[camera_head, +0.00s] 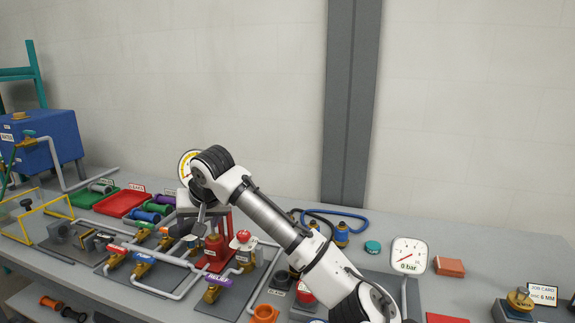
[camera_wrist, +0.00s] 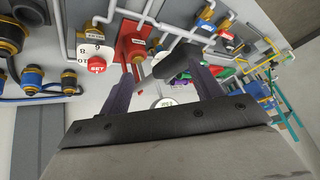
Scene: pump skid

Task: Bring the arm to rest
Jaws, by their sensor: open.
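My gripper (camera_head: 198,218) hangs at the end of my white and grey arm, over the left-middle of the pump skid bench (camera_head: 470,238) in the head view. The arm reaches up and left from the lower right, bends at a black joint and points the gripper down. In the wrist view my gripper (camera_wrist: 163,78) shows two dark fingers spread apart, with no object clearly held. A dark rounded part (camera_wrist: 178,62) shows between the fingers; I cannot tell its distance from them. The fingertips are small and partly lost among fittings in the head view.
A red stand (camera_head: 214,252), a red button (camera_head: 243,236) and valves with a purple RELIEF handle (camera_head: 218,279) crowd below my gripper. A pressure gauge (camera_head: 409,255) stands right of the arm. A blue tank (camera_head: 45,140) is far left.

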